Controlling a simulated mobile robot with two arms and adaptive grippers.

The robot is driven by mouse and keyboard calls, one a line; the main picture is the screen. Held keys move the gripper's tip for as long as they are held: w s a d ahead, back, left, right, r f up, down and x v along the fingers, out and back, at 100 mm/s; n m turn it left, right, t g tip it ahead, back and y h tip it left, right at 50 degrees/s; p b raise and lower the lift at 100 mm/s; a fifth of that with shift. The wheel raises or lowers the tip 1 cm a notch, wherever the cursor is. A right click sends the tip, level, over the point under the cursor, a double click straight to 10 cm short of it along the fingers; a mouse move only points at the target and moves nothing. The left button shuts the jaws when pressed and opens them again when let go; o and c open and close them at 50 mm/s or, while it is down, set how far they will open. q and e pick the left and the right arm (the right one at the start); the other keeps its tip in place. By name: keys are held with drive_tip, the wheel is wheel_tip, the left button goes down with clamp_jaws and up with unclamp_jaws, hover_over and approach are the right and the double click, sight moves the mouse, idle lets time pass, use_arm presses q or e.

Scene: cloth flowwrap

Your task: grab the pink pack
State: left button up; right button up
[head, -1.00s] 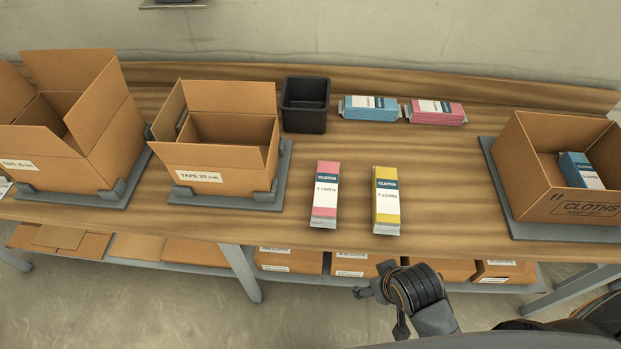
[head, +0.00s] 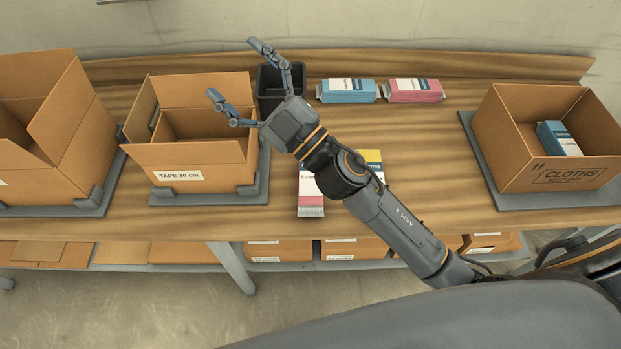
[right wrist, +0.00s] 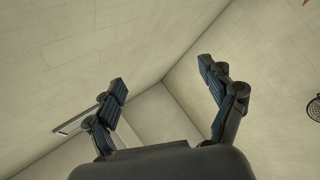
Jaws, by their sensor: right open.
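A pink pack (head: 311,209) stands or lies near the front middle of the table, partly hidden behind my right arm. A second pink pack (head: 414,90) lies at the back of the table, right of a blue pack (head: 347,91). My right gripper (head: 235,72) is open and empty, raised above the table near the black bin, its fingers pointing up and left. In the right wrist view its open fingers (right wrist: 163,90) show only wall and ceiling between them. My left gripper is not in view.
A yellow pack (head: 373,156) is mostly hidden by my right arm. The black bin (head: 270,87) is behind my gripper. A tape box (head: 205,155) stands left; a CLOTHS box (head: 568,178) with a blue pack inside stands right.

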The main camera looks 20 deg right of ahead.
drive_tip(key=s+a+n+g+y, duration=0.5)
drive_tip(key=a+n+g+y, duration=0.25)
drive_tip(key=n+g, duration=0.4)
drive_tip(key=n+g+h, duration=0.5)
drive_tip(key=g+h, duration=0.3)
drive_tip(key=h, duration=1.3)
hover_over(311, 180)
drive_tip(key=w, duration=0.2)
wheel_tip(311, 180, down, 20)
drive_tip(key=shift+t, duration=0.25)
drive_tip(key=f, duration=0.2)
drive_tip(key=f+p, duration=0.1)
drive_tip(key=f, duration=0.3)
drive_tip(key=shift+s+d+f, duration=0.25)
drive_tip(key=shift+f, duration=0.75)
wheel_tip(311, 180, down, 4)
drive_tip(key=shift+f+p, duration=0.15)
drive_tip(key=shift+p, duration=0.85)
drive_tip(key=shift+f, duration=0.45)
